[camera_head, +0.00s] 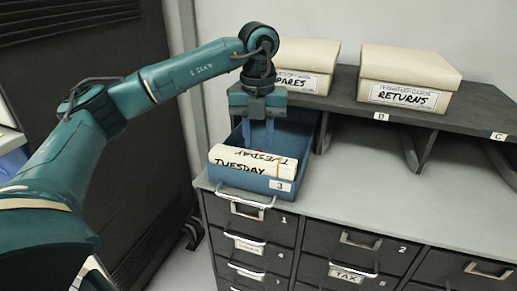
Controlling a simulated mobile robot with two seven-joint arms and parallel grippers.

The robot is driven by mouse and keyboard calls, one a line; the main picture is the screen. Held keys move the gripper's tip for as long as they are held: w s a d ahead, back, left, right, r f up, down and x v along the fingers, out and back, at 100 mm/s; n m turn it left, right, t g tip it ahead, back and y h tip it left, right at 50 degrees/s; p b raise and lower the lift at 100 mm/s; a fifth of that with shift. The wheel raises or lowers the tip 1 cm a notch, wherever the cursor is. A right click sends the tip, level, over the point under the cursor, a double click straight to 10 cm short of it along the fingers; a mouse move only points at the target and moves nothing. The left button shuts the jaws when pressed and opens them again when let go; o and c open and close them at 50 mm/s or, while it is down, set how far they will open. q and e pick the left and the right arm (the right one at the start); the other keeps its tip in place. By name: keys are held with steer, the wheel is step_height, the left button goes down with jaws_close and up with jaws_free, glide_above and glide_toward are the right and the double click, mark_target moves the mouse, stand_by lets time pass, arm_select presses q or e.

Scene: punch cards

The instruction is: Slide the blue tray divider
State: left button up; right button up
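A blue tray (285,186) marked 3 stands on the left end of the grey cabinet top. It holds a pale block of cards (236,160) lettered TUESDAY at its front. My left gripper (258,143) points down into the tray, just behind the front of the cards. Its two bluish fingers are apart, with no thing visible between them. The fingertips are close to the cards, but I cannot tell whether they touch anything. I cannot make out a separate divider; the gripper and the cards hide part of the tray's inside. My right gripper is not in view.
A box labelled RETURNS (405,95) and a box ending in PARES (300,80) stand on the dark shelf (345,97) behind. The cabinet top (345,180) right of the tray is clear. Drawers with metal handles (360,241) are below.

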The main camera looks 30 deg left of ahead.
arm_select(q)
steer(key=shift+f, duration=1.6)
jaws_close()
